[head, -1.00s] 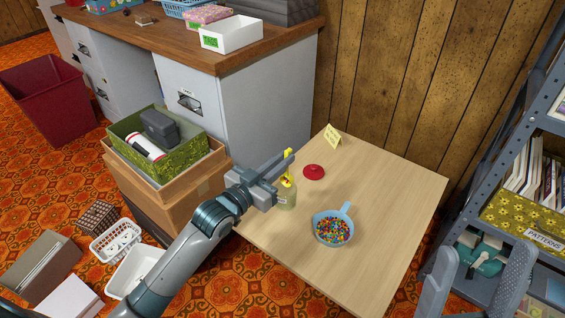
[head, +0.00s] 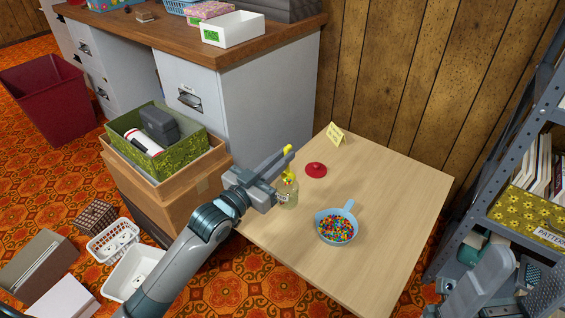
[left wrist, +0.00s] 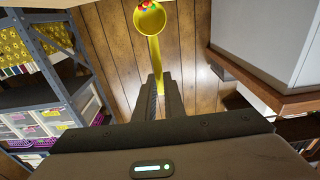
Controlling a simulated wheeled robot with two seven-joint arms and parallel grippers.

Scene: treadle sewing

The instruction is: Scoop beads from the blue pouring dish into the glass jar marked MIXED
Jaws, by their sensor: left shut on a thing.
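My left gripper (head: 284,158) is shut on a yellow scoop (head: 289,177) directly over the glass jar (head: 287,194). The scoop's bowl is low, at or just above the jar's mouth; I cannot tell whether it is inside. In the left wrist view the scoop (left wrist: 154,52) extends from between the fingers, and a few coloured beads (left wrist: 147,5) show in its bowl. The jar has a pale label, too small to read. The blue pouring dish (head: 351,208), full of mixed beads (head: 337,228), sits right of the jar, its handle pointing back.
A red lid (head: 316,170) and a yellow card (head: 337,134) are on the wooden table (head: 400,190) behind the jar. Cardboard boxes (head: 190,187) stand left of the table, a metal shelf (head: 515,150) right. The table's right side is clear.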

